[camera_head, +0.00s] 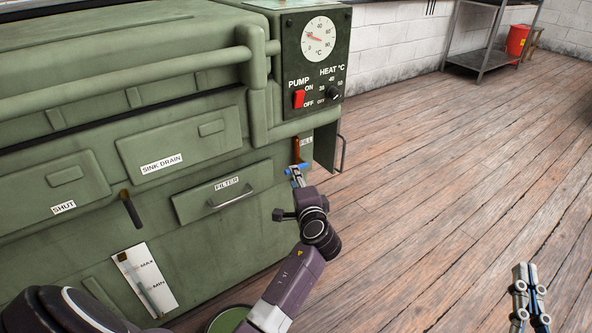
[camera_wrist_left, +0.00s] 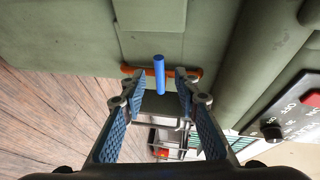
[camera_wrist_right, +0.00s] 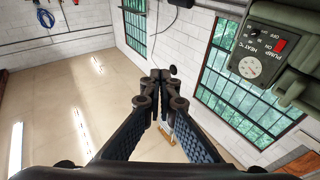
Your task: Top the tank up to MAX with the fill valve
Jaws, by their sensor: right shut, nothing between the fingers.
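The green tank cabinet (camera_head: 85,110) fills the left of the head view. Its level gauge (camera_head: 145,280), marked MAX and MIN, is at the lower left; the liquid level is too small to read. The fill valve's blue handle (camera_head: 300,168) sits below the FILL label beside an orange-brown pipe (camera_head: 297,148). In the left wrist view the blue handle (camera_wrist_left: 159,75) lies between the fingers of my left gripper (camera_wrist_left: 159,84), which is open, with a gap on each side. My right gripper (camera_head: 527,272) is shut and empty over the floor at lower right; the right wrist view shows its fingertips together (camera_wrist_right: 160,78).
A control panel (camera_head: 317,60) with temperature dial, red pump switch and heat knob is above the valve. A bracket (camera_head: 328,150) sticks out right of the valve. The filter drawer (camera_head: 222,192) is left of it. The wooden floor (camera_head: 440,160) at right is clear.

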